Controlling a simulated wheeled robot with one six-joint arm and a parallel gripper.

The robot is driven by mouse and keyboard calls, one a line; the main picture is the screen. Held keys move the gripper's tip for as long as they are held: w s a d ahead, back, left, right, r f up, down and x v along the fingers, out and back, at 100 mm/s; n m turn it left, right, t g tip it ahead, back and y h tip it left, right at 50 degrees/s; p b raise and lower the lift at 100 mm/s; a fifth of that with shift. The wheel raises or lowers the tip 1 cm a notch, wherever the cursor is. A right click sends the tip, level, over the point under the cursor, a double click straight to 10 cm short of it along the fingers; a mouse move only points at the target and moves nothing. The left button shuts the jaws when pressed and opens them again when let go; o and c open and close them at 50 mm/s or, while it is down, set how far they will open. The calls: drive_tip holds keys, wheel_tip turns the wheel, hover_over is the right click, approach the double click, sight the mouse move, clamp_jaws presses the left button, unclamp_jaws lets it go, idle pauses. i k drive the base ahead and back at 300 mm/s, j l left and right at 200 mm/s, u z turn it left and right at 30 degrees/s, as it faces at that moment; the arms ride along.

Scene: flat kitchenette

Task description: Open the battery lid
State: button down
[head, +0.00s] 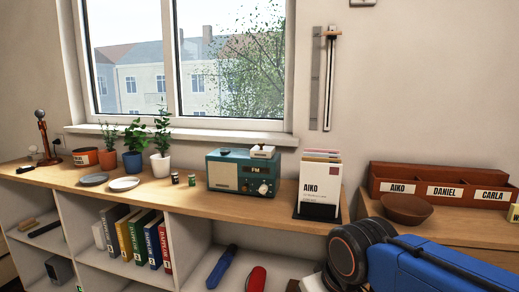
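A teal radio (227,172) marked FM stands on the wooden counter below the window, with a cream speaker panel on its left and a dial and knobs on its right. A small cream piece (262,152) sits on its top at the right; I cannot tell whether this is the battery lid. No lid can be made out for certain. Two small dark cylinders (191,180), which look like batteries, stand left of the radio. My blue arm shows at the lower right, but my gripper is outside the view.
A black stand (316,211) holds envelopes marked AIKO right of the radio. A brown bowl (407,209) and a named letter sorter (440,173) are further right. Two plates (124,184) and several potted plants (160,163) are left. Binders (139,240) fill a shelf below.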

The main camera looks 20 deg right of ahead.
sight(261, 151)
drive_tip(key=k+l+z, duration=0.15)
drive_tip(key=z, duration=0.2)
drive_tip(key=k+l+z, duration=0.2)
drive_tip(key=z, duration=0.15)
drive_tip(key=k+l+z, duration=0.2)
drive_tip(key=z, duration=0.15)
